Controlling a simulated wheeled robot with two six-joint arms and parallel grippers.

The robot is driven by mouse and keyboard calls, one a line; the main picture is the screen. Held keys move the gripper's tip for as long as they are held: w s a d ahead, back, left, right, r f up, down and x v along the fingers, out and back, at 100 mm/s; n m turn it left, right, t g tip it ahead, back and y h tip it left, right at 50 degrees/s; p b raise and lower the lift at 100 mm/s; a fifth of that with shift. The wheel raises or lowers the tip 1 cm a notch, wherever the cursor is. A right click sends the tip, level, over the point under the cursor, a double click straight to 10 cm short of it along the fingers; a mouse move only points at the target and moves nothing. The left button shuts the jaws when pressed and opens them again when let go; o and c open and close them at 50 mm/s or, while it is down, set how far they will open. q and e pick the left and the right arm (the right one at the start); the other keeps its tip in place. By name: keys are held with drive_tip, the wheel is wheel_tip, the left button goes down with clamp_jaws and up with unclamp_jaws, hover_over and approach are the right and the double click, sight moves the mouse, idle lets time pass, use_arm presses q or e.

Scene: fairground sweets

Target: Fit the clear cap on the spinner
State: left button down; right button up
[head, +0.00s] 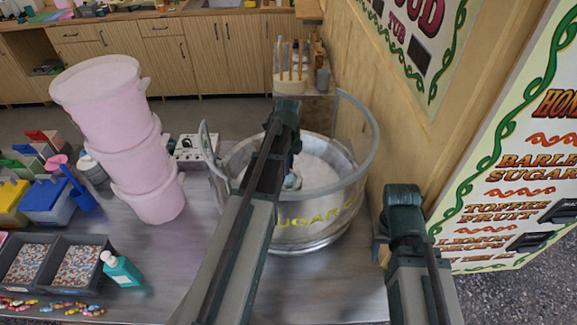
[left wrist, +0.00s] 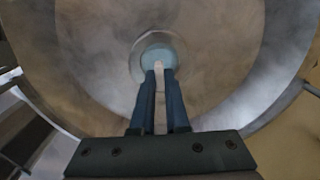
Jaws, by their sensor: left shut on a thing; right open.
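The spinner is a wide metal bowl (head: 330,232) with yellow lettering on its side, and it has a round hub at the centre of its floor. My left gripper (head: 291,182) reaches down into the middle of the bowl. In the left wrist view my left gripper (left wrist: 159,72) is shut on the pale knob of the clear cap (left wrist: 158,53), a small bluish disc. The cap lines up over the round hub; whether it touches the hub or hovers above it I cannot tell. My right arm stands right of the bowl; its fingers are not visible.
A clear curved guard (head: 371,130) rises around the bowl. Leaning pink tubs (head: 150,180) stand to its left, with a teal bottle (head: 121,270) and sprinkle trays (head: 75,267) further left. A rack of sticks (head: 290,85) is behind. A wall and painted sign are close on the right.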

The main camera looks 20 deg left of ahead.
use_arm(q)
drive_tip(key=shift+f+b, duration=0.35)
drive_tip(key=shift+f, duration=0.05)
idle(0.7)
drive_tip(key=shift+c, duration=1.4)
unclamp_jaws()
drive_tip(key=shift+r, duration=0.15)
wheel_tip(320, 180, up, 6)
drive_tip(key=p, duration=0.6)
